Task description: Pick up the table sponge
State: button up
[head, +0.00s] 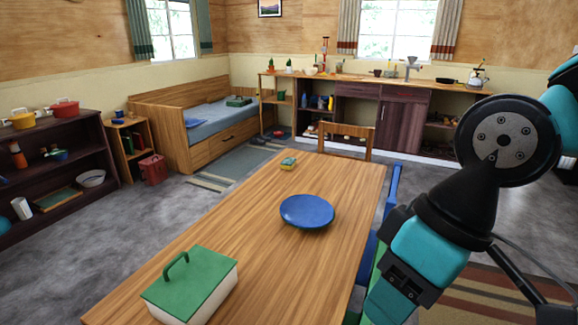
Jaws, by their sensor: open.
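My arm fills the right side of the view and runs down past the bottom edge. I see no gripper fingers, so my gripper is out of view. Nothing shows in contact with the sponge.
A blue plate (307,211) lies mid-table, nearer than the sponge. A white box with a green handled lid (190,282) stands at the near end. A wooden chair (346,140) is behind the far edge; blue chair parts (394,187) flank the right side.

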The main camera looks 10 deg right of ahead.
aim_at(288, 164)
jog(key=u, duration=2.5)
jog(key=i, duration=3.95)
jog(key=z, duration=3.3)
jog(key=i, duration=2.9)
